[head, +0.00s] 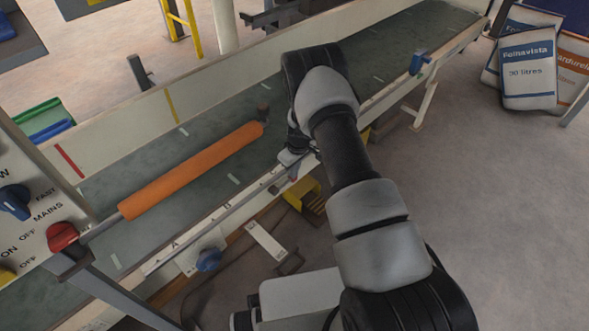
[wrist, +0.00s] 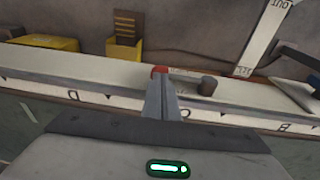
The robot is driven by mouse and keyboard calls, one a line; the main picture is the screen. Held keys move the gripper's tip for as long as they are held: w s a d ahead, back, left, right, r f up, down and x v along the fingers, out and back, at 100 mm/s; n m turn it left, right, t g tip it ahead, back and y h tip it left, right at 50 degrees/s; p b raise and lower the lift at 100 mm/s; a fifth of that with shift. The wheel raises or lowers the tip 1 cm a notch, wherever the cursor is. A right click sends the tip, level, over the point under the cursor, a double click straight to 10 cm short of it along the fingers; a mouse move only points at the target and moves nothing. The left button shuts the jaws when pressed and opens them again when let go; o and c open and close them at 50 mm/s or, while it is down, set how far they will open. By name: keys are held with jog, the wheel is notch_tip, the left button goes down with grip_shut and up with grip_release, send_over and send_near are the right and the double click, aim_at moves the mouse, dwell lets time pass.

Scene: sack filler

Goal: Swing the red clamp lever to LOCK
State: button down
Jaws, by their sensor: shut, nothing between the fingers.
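My gripper (wrist: 162,98) is shut and empty, its two fingers together in the wrist view. Just beyond the fingertips a small red piece (wrist: 160,70) shows, mostly hidden behind them; it looks like part of the clamp lever. A grey-brown round knob (wrist: 208,85) stands just right of it on the pale rail (wrist: 80,70). I cannot tell whether the fingers touch the red piece, and no LOCK mark is readable. In the head view my gripper (head: 290,158) is at the conveyor's near rail, with my arm covering part of it.
An orange bar (head: 195,168) lies across the conveyor belt (head: 110,190). A panel at left carries a red knob (head: 62,236) near MAINS. A blue knob (head: 208,260) is on the near rail; another (head: 420,62) is farther along. Sacks (head: 527,70) stand at upper right. Floor at right is clear.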

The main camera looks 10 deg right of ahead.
jog(key=shift+f, duration=0.15)
jog(key=b, duration=0.1)
jog(key=f+b, duration=0.2)
jog(key=shift+w+d+f, duration=0.1)
jog(key=shift+w+d, duration=0.2)
jog(key=shift+d, duration=0.05)
jog(key=shift+w+d+f+b, duration=0.1)
jog(key=shift+d+f+b, duration=0.2)
jog(key=shift+b, duration=0.2)
notch_tip(320, 180, down, 2)
jog(key=g+y, duration=0.1)
jog(key=y, duration=0.1)
jog(key=shift+f+g+y+b, duration=0.15)
jog(key=shift+g+y+b, duration=0.15)
jog(key=shift+b, duration=0.1)
jog(key=shift+s+x, duration=0.2)
jog(key=shift+x, duration=1)
jog(key=shift+s+x, duration=0.25)
jog(key=shift+x, duration=0.95)
jog(key=shift+a, duration=0.1)
jog(key=p+v, duration=0.4)
jog(key=v, duration=1.3)
